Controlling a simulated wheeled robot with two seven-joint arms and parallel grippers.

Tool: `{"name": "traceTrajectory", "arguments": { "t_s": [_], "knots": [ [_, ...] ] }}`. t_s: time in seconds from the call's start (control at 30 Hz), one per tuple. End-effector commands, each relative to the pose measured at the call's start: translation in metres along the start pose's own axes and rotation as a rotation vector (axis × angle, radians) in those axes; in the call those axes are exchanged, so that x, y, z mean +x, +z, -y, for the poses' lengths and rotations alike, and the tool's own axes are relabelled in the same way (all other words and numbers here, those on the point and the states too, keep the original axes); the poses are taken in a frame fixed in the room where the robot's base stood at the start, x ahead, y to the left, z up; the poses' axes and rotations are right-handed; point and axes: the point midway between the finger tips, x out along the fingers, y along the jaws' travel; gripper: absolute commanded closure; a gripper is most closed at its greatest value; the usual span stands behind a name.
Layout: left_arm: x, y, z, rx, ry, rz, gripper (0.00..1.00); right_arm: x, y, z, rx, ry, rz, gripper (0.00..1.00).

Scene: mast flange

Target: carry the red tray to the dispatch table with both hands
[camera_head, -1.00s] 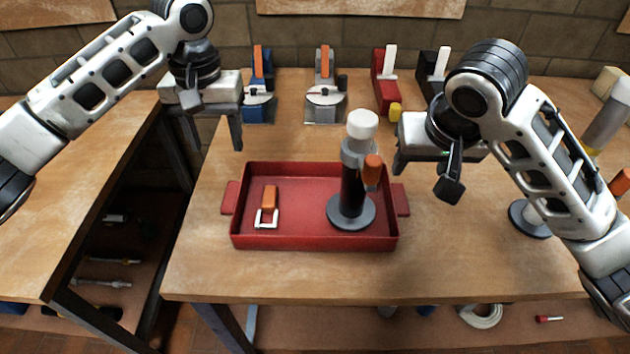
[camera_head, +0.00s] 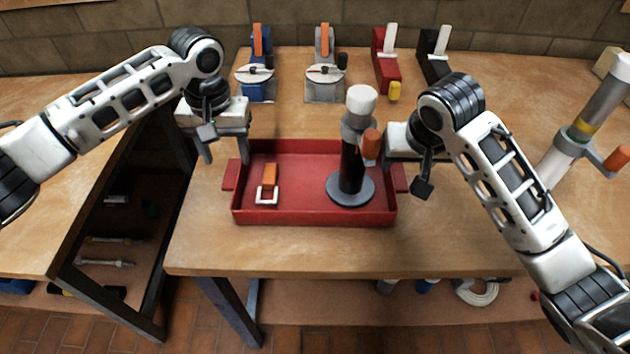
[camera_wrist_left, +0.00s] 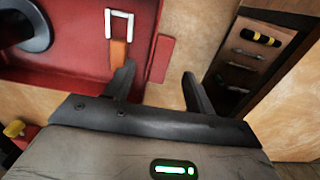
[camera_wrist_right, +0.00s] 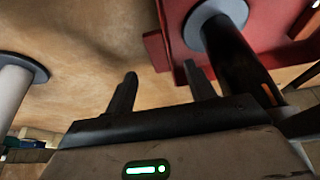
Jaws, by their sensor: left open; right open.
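The red tray (camera_head: 310,217) lies flat on the wooden table, with a small handle at each end. My left gripper (camera_head: 226,157) is open above the left handle (camera_head: 230,176); in the left wrist view this handle (camera_wrist_left: 160,58) lies ahead, between the finger lines. My right gripper (camera_head: 396,165) is open by the right handle (camera_head: 401,179), partly hidden by its own arm. In the right wrist view this handle (camera_wrist_right: 157,50) lies just beyond the fingers. Neither gripper visibly touches the tray. I cannot tell which surface is the dispatch table.
The tray holds a black post with a white top (camera_head: 352,150) and an orange-and-white clip (camera_head: 268,185). Several clamp-like fixtures (camera_head: 256,75) stand behind. A grey post (camera_head: 590,115) stands at right. Another wooden table (camera_head: 50,215) is at left, across a gap.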

Motion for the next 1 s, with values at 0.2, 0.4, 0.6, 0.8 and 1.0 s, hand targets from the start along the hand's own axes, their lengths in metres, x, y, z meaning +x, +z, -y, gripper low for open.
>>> {"name": "traceTrajectory", "arguments": {
  "t_s": [0.2,0.4,0.6,0.8,1.0],
  "knots": [
    [0.041,0.001,0.0,0.001,-0.001,0.002,0.45,0.04,0.001,0.0,-0.001,0.001,0.002,0.45],
    [0.061,0.0,-0.001,0.002,0.0,0.0,0.45,0.061,0.0,0.001,-0.001,-0.001,0.0,0.45],
    [0.066,0.0,0.0,0.001,0.0,0.0,0.45,0.066,0.0,0.001,-0.001,-0.001,-0.001,0.45],
    [0.066,0.0,0.0,0.001,0.0,0.0,0.45,0.066,0.0,0.001,-0.001,-0.001,-0.001,0.45],
    [0.066,0.0,-0.001,0.001,0.0,0.0,1.0,0.066,0.0,0.001,-0.001,-0.001,-0.001,1.0]
  ]
}}
